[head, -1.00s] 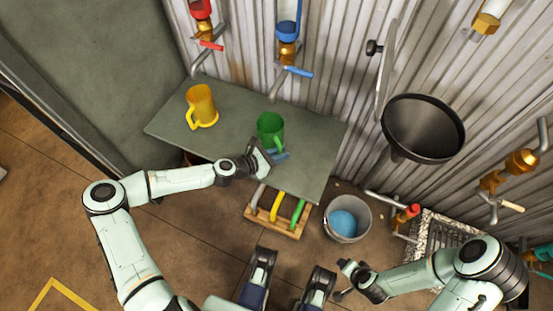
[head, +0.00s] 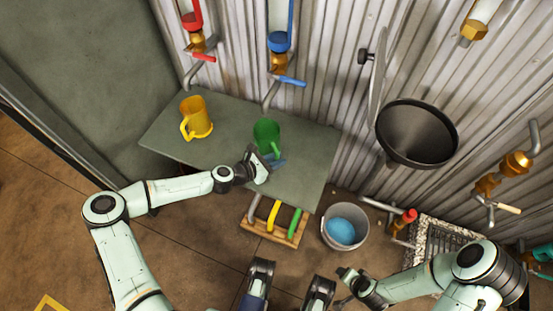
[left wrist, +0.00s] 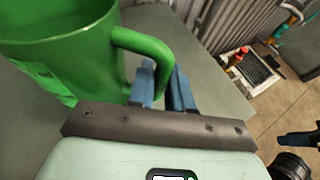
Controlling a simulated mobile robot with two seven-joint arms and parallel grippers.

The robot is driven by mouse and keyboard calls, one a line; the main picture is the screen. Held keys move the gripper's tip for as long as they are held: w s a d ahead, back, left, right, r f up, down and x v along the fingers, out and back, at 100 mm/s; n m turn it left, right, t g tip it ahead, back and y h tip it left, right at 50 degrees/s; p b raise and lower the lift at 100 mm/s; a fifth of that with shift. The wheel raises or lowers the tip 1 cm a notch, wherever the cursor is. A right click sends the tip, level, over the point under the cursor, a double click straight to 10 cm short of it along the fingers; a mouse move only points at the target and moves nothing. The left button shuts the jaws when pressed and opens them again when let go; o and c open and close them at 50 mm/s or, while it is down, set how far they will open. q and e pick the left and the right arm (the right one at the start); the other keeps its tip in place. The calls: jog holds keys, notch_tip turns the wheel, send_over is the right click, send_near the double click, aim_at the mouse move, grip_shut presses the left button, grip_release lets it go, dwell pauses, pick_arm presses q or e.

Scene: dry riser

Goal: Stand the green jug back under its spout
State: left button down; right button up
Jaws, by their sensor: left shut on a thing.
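My left gripper (head: 272,163) is at the jug's handle side. In the left wrist view its blue fingers (left wrist: 162,85) are shut on the lower part of the handle. A spout with a blue lever (head: 290,81) comes down from the wall behind the jug; its pipe end is just above and behind the jug in the picture. My right gripper (head: 343,286) is low, away from the bench; its finger gap is unclear.
A yellow jug (head: 196,118) stands on the bench to the left, below a red-lever spout (head: 203,57). A grey bucket (head: 345,226) with blue contents is on the floor. A dark funnel (head: 417,133) juts from the wall. A wooden rack (head: 270,232) sits by the bench's front edge.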

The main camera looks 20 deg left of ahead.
pick_arm(q)
jog(key=shift+f, duration=0.3)
jog(key=c, duration=1)
grip_release()
jog(key=shift+o, duration=0.2)
jog(key=p+v, duration=0.4)
jog(key=v, duration=0.9)
jog(key=shift+s, duration=0.15)
pick_arm(e)
jog(key=s+a+r+g+y, duration=0.1)
jog(key=s+a+r, duration=0.2)
jog(key=s, duration=0.3)
jog(key=shift+r+n+g, duration=0.3)
jog(key=shift+r+g, duration=0.1)
jog(key=shift+r, duration=0.4)
pick_arm(q)
jog(key=shift+r, duration=0.2)
pick_arm(e)
jog(key=shift+a+r, duration=0.1)
